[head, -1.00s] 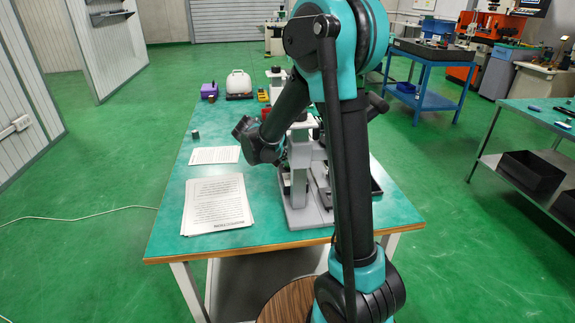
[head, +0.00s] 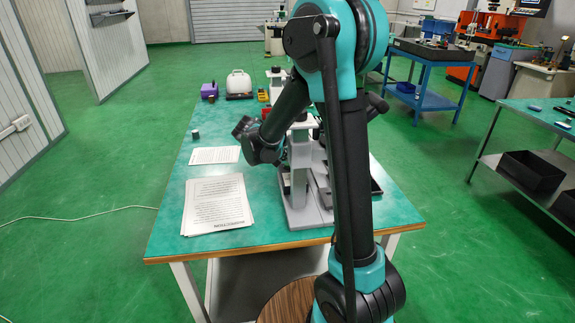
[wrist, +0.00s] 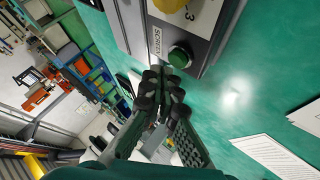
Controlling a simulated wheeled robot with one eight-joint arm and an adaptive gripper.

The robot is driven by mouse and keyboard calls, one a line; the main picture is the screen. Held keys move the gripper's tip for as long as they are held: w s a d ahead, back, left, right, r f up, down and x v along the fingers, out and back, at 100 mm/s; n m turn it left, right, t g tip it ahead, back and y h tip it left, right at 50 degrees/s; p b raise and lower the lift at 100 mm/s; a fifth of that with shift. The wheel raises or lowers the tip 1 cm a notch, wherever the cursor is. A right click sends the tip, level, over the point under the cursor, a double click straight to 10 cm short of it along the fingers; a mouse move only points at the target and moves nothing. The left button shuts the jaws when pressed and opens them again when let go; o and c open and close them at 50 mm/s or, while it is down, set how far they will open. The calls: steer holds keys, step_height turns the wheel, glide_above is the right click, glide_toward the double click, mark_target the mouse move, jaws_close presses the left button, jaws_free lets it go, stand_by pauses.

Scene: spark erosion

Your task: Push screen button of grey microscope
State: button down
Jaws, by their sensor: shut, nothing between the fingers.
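The grey microscope (head: 299,158) stands on the green-topped table, partly hidden behind my arm in the head view. The panel has a round green button (wrist: 180,57) beside a white label reading SCREEN (wrist: 156,40). My gripper (wrist: 163,84) is shut and empty, its dark fingertips just below the button in the picture. I cannot tell whether they touch it. In the head view the fingers are hidden behind my wrist, left of the microscope.
A yellow knob (wrist: 170,4) sits above the button on the panel. Printed sheets (head: 217,204) lie on the table (head: 168,226) to the left. A purple box (head: 209,91) and a white container (head: 239,84) stand at the back. The floor left of the table is mostly clear.

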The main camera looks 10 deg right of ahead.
mark_target(286, 165)
stand_by(0.4)
steer(key=shift+f, duration=0.45)
steer(key=shift+f, duration=0.3)
stand_by(0.4)
steer(key=shift+r, duration=0.8)
step_height(286, 165, up, 6)
stand_by(0.7)
steer(key=shift+s, duration=0.1)
stand_by(1.2)
